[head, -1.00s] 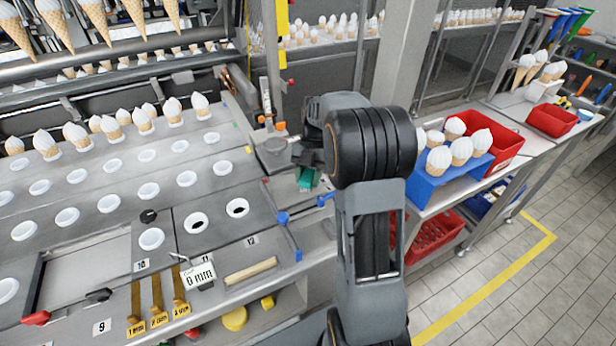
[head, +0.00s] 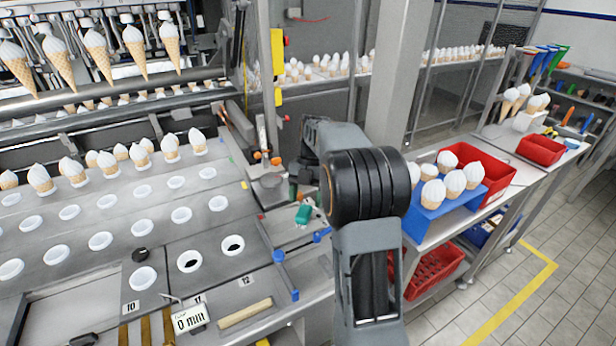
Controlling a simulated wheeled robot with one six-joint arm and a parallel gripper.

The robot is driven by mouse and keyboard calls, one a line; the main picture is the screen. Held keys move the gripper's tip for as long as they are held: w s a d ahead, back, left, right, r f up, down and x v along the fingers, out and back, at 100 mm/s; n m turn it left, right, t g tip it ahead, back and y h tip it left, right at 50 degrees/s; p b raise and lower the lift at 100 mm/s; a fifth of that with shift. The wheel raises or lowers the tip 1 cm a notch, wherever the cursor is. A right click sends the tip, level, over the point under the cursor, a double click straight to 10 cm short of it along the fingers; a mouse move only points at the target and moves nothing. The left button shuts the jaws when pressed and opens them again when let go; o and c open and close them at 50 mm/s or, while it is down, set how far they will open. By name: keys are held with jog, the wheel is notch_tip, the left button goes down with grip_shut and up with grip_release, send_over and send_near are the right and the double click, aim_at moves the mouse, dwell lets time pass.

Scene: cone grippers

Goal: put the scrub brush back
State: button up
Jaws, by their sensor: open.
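A small teal-green thing with a pale underside, which looks like the scrub brush (head: 304,214), lies on the grey bench just left of my arm. It is too small to make out its bristles. My gripper (head: 303,187) is a dark shape at the end of my arm, close above and behind the brush in the picture. It is open and holds nothing that I can see. My arm's thick black joint hides part of it, and I cannot tell whether it touches the brush.
Blue clamps (head: 288,273) stand along the bench edge left of my arm. A white-cupped tray (head: 100,240) with cones fills the left. A blue cone stand (head: 432,205) and red bin (head: 495,175) are to the right. Blue and green tools (head: 548,60) hang at the far right.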

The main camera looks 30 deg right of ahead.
jog(key=v, duration=0.7)
jog(key=shift+r+p, duration=0.15)
jog(key=shift+p, duration=0.15)
jog(key=s+a+f+m+t+h, duration=0.1)
jog(key=s+a+m, duration=0.3)
jog(key=m, duration=0.5)
jog(key=s+a+f+m+t+h, duration=0.1)
jog(key=s+a+f+m+t, duration=0.1)
jog(key=s+m, duration=0.6)
jog(key=s+a+f+m+t+h, duration=0.1)
jog(key=s+a+f+m+t, duration=0.1)
jog(key=s+a+m, duration=0.4)
jog(key=a+m+t, duration=0.1)
jog(key=m, duration=0.3)
jog(key=shift+f+t, duration=0.25)
jog(key=shift+t, duration=0.15)
